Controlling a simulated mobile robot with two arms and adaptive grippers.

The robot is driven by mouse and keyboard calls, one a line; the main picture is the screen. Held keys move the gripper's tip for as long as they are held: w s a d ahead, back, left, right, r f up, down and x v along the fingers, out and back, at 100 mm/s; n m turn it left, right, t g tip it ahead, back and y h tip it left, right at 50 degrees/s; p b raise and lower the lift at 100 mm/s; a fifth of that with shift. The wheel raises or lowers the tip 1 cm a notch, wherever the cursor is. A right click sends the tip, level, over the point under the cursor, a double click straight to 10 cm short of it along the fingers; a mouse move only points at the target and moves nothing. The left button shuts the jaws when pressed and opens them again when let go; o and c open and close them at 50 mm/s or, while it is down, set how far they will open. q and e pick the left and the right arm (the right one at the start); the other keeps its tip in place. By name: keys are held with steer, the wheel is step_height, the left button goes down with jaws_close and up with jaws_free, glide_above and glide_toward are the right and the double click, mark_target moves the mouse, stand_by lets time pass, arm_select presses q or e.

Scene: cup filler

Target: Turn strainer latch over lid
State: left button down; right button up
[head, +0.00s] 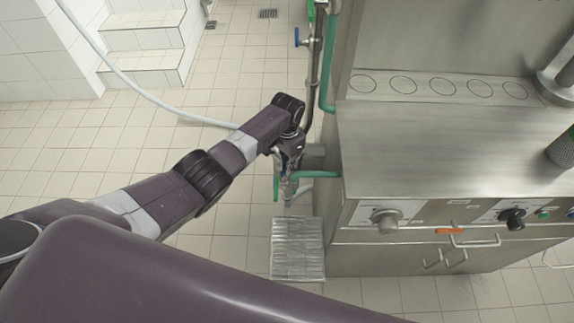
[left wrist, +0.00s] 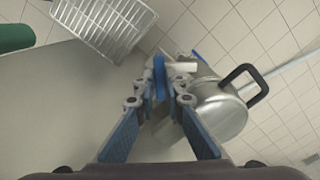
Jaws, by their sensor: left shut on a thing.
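The strainer is a shiny metal cylinder (left wrist: 218,110) with a black loop handle (left wrist: 258,78), right of centre in the left wrist view. My left gripper (left wrist: 163,92) is shut on a narrow blue piece (left wrist: 160,74) beside the strainer; I cannot tell for certain that this is the latch. The lid's edge and the grip's contact are partly hidden by the fingers. In the head view my left gripper (head: 291,156) reaches the pipes at the machine's left side, where the strainer is mostly hidden behind the arm. My right gripper is out of view.
The steel machine (head: 430,140) fills the right side, with knobs and handles on its front. A metal grate (head: 298,250) lies below.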

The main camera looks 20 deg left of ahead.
arm_select(q)
steer(key=m, duration=0.4)
steer(key=shift+m, duration=0.3)
steer(key=m, duration=0.4)
stand_by(0.4)
steer(key=c, duration=2)
jaws_free()
step_height(320, 180, up, 12)
steer(key=shift+r, duration=0.1)
steer(key=shift+s+a, duration=0.1)
